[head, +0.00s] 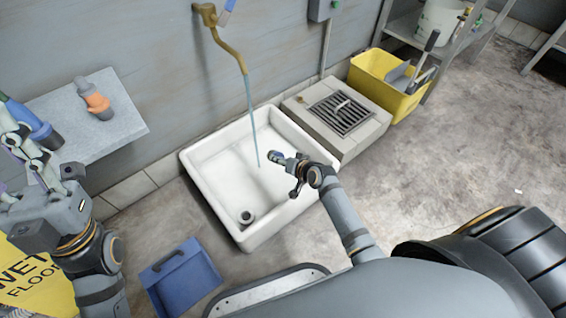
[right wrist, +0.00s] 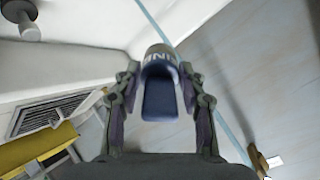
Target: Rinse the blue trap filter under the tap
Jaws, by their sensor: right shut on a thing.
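The blue trap filter (right wrist: 159,92), with a pale lettered end, is held between the fingers of my right gripper (right wrist: 160,85). In the head view my right gripper (head: 284,160) is over the white sink (head: 190,165), and the filter's small end (head: 274,156) shows at its tip. A thin water stream (head: 250,105) runs from the brass tap (head: 228,47) into the sink, just left of the filter. In the wrist view the stream passes behind the filter; I cannot tell whether they touch. My left gripper (head: 32,158) has its fingers apart at the left, near the shelf.
A grey shelf (head: 120,120) holds an orange-and-grey bottle (head: 95,100) and a blue bottle (head: 38,127). A floor drain grate (head: 342,113) and a yellow bin (head: 380,80) stand right of the sink. A blue tray (head: 185,285) and a yellow wet-floor sign (head: 38,285) are in front.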

